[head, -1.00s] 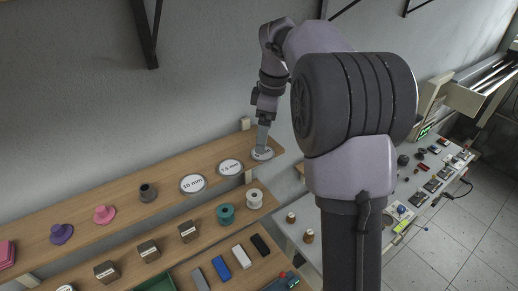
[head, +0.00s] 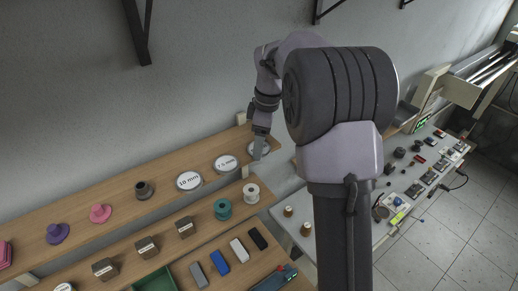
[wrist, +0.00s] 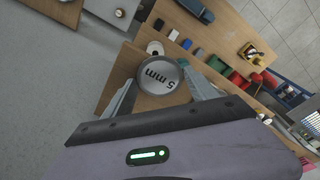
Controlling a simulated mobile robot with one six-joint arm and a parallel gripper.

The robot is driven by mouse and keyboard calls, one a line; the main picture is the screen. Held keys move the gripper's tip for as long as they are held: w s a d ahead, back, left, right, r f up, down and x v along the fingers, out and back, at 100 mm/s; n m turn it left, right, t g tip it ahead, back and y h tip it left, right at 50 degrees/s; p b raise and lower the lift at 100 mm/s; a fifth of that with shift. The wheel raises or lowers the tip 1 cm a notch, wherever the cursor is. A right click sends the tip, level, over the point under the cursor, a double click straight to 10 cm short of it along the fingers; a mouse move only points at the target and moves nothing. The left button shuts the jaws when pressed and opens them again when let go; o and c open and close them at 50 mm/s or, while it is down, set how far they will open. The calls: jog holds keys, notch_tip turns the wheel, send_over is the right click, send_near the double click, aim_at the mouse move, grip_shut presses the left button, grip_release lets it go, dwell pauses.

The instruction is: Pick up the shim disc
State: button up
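In the head view the disc (head: 265,147) is at the right end of the upper shelf, partly hidden by my gripper (head: 259,151). Two similar discs, marked "7.5 mm" (head: 226,164) and "10 mm" (head: 189,180), lie to its left on the same shelf.
The upper shelf (head: 120,194) also holds a dark grey ring-shaped part (head: 144,190) and a pink part (head: 100,213). A white spool (head: 251,193) and a teal spool (head: 222,209) stand on the shelf below. The wall is close behind.

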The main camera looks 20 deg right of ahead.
jog(key=c, duration=0.8)
jog(key=shift+r, duration=0.55)
notch_tip(320, 180, up, 2)
jog(key=shift+r, duration=0.25)
jog(key=s+a+b, duration=0.2)
jog(key=s, duration=0.5)
jog(key=s+a+r+b, duration=0.1)
jog(key=s+a+b, duration=0.2)
jog(key=s, duration=0.5)
jog(key=shift+a+r, duration=0.15)
jog(key=shift+r, duration=0.1)
